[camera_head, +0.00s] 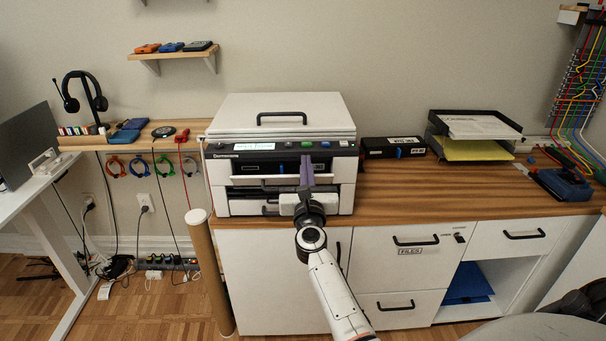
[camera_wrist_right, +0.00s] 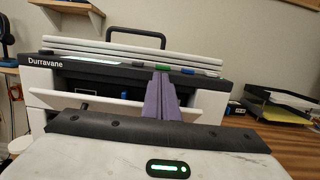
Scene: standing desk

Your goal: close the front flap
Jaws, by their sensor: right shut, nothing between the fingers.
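The white and black printer (camera_head: 283,117) stands on the wooden desk top. Its front flap (camera_head: 240,183) is a white panel tipped outward below a dark opening; in the wrist view the flap (camera_wrist_right: 100,102) leans toward me and the opening shows above it, with a blue part inside. My right gripper (camera_head: 306,165) has purple fingers that are shut and empty. In the wrist view the fingers (camera_wrist_right: 162,82) stand in front of the printer's right part, overlapping the flap's right portion. I cannot tell whether they touch it. My left gripper is not in view.
A black box (camera_head: 393,148) stands just right of the printer, then a paper tray (camera_head: 470,150). A cardboard tube (camera_head: 208,265) leans at the desk's left end. White drawers (camera_head: 410,250) lie below. The desk top between the tray and front edge is clear.

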